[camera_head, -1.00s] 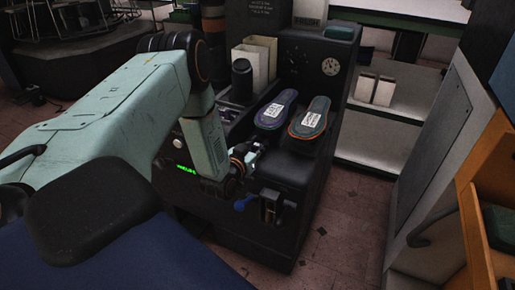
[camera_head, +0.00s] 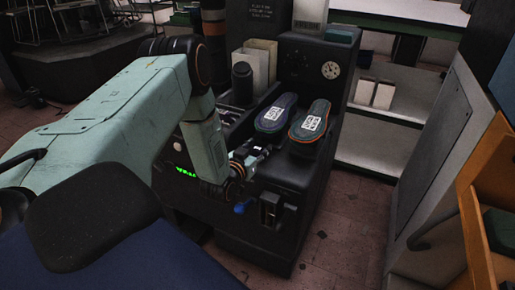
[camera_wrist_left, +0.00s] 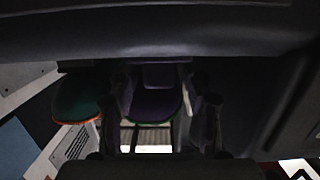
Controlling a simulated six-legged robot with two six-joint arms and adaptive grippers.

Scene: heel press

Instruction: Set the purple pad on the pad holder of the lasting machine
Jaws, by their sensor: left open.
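The sole-shaped pad with a purple top (camera_wrist_left: 155,105) lies between my left gripper's two fingers in the left wrist view. The pad holder is not clearly distinguishable. My right gripper is not in view.
An orange-rimmed pad (camera_head: 311,122) lies right beside the purple one; its green top (camera_wrist_left: 77,97) shows in the wrist view. A dark cylinder (camera_head: 242,82) stands behind my arm. A blue knob (camera_head: 240,208) is on the machine front. A grey cabinet (camera_head: 437,150) stands right.

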